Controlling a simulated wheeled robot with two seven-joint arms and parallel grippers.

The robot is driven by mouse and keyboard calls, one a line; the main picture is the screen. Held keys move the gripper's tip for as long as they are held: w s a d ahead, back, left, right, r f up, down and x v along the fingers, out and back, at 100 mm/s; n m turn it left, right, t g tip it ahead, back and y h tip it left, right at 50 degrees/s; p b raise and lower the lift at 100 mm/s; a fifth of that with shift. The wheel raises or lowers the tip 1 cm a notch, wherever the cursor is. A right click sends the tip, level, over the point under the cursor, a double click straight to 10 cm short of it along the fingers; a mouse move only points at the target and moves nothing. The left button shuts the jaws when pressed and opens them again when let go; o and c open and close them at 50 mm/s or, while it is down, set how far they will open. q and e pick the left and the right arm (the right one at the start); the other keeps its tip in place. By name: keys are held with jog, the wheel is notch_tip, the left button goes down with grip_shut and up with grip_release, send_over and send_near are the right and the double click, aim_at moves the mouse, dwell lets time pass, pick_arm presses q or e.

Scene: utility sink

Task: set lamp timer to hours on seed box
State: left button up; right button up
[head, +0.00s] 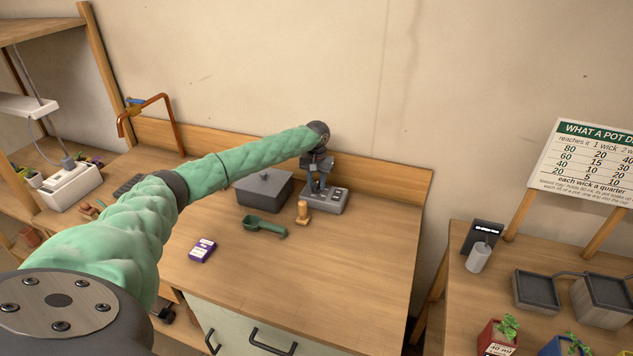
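A small purple box with a white label (202,250), which looks like the seed box, lies on the wooden bench top. Its print is too small to read. A grey device with small buttons or windows on top (338,203), possibly the lamp timer, stands near the back of the bench. My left arm reaches across the bench, and my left gripper (319,190) points down at the left part of this device. The gripper hides part of its top. I cannot tell whether the fingers touch it or how far apart they are. My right gripper is out of view.
A lidded grey box (264,188), a green scoop (264,228) and a wooden stamp-like piece (303,213) are close to the device. The front right of the bench is clear. A right-hand table holds grey trays (537,291), plant pots and a chart board (588,160).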

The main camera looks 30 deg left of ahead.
pick_arm(q)
grip_shut()
